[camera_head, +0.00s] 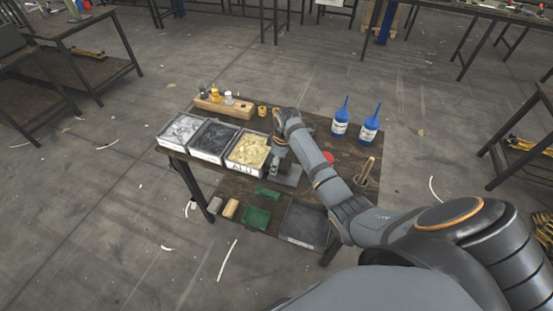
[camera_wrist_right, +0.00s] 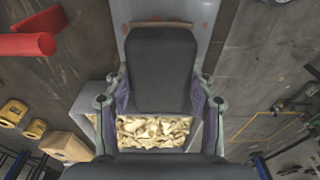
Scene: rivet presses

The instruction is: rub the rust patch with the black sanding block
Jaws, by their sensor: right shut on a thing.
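In the right wrist view my right gripper (camera_wrist_right: 160,88) is shut on a dark block (camera_wrist_right: 160,65), which looks like the black sanding block. Beyond the block is a grey metal surface (camera_wrist_right: 207,12) with small reddish-brown rust spots (camera_wrist_right: 206,25) beside the block's far end. The block hides part of that surface, and I cannot tell whether it touches it. My left gripper is not in view.
Three bins stand left of the press; the nearest one (camera_head: 232,163) holds yellowish pieces. Behind is a wooden rack (camera_head: 225,107) with small bottles.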

